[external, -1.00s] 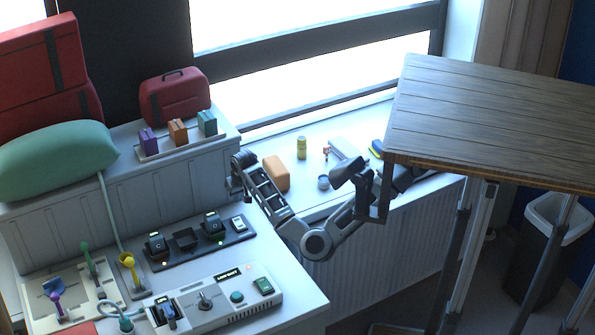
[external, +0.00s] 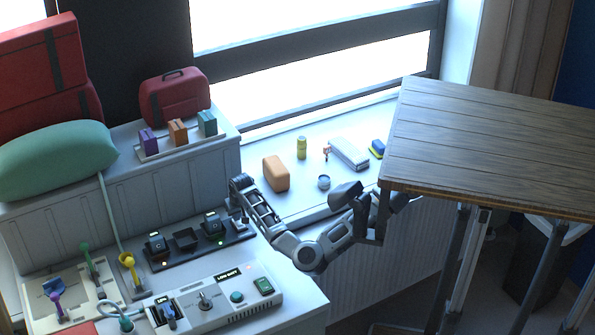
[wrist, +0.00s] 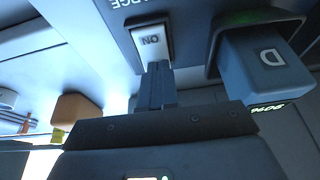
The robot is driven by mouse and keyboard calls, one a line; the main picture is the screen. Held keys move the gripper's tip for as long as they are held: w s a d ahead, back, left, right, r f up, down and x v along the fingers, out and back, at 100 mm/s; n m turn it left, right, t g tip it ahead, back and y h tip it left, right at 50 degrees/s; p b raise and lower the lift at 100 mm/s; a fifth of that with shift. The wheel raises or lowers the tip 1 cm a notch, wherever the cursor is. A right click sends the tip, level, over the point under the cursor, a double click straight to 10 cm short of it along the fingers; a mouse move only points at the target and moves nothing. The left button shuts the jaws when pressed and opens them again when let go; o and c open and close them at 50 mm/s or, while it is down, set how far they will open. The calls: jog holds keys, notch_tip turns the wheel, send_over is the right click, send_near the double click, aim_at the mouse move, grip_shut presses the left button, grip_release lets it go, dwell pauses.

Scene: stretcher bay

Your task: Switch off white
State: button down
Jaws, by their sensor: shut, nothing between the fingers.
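The white switch (wrist: 150,42), marked ON, sits at the end of a dark strip (external: 181,257) on the grey counter. In the external view my gripper partly covers it. My gripper (wrist: 157,68) is shut and empty. In the wrist view its fingertips overlap the near edge of the white switch; I cannot tell whether they touch it. In the external view my gripper (external: 243,212) hangs over the strip's right end.
A dark block marked D (wrist: 268,62) stands close beside the white switch. A control box (external: 208,318) with several controls lies in front of the strip. An orange block (external: 276,174) and small items stand on the window ledge. A wooden tabletop (external: 490,145) is at right.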

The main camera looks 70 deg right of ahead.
aim_at(239, 226)
jog(key=shift+f, duration=0.2)
dwell(0.3)
jog(key=shift+w+d+g+y+p, duration=0.15)
jog(key=shift+d+g+y+p, duration=0.15)
jog(key=shift+p, duration=0.5)
jog(key=shift+a+f+b, duration=0.2)
jog(key=shift+f+b, duration=0.15)
jog(key=shift+s+a+p, duration=0.35)
jog(key=shift+s+a, duration=0.25)
jog(key=shift+s, duration=0.05)
jog(key=shift+r+p, duration=0.4)
jog(key=shift+p, duration=0.05)
jog(key=p+v, duration=0.3)
jog(key=shift+w+d+r, duration=0.1)
jog(key=shift+w+r, duration=0.05)
jog(key=shift+r, duration=0.15)
jog(key=b+v, duration=0.1)
jog(key=v, duration=0.9)
jog(key=shift+s+a, duration=0.25)
jog(key=shift+s, duration=0.05)
